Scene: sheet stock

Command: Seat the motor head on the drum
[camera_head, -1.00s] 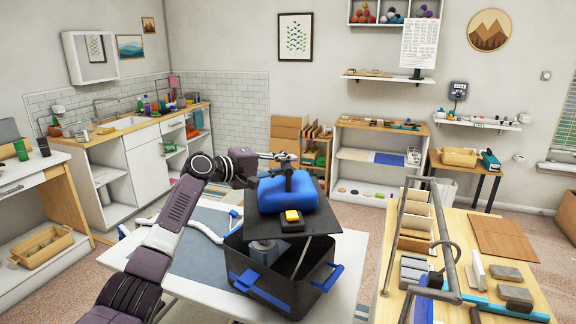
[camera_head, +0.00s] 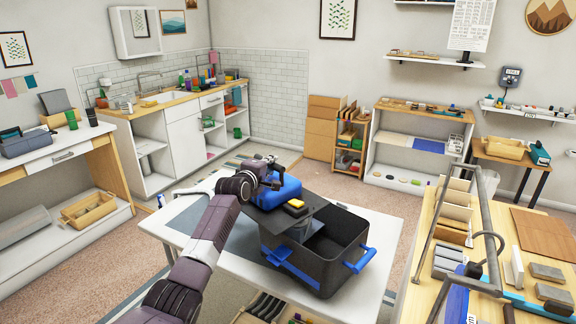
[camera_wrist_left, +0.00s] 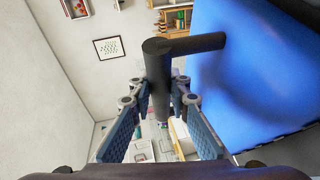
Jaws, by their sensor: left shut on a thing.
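The motor head (camera_head: 284,190) is a blue body on a dark square plate, with a yellow-and-black block (camera_head: 296,205) on top and a grey cylinder below. My left gripper (camera_head: 270,180) is shut on its dark handle, which shows in the left wrist view (camera_wrist_left: 160,75) beside the blue body. The drum (camera_head: 341,225) is a dark, open-topped tub with blue latches, standing on the white table. The plate is above and to the left of the drum's opening, tilted in view, and overlaps only its left part. My right gripper is not in view.
The white table (camera_head: 235,264) has bare room left of the drum. A wooden bench (camera_head: 409,294) with a metal rail and several blocks stands close on the right. A white counter (camera_head: 60,143) with bins is at the left.

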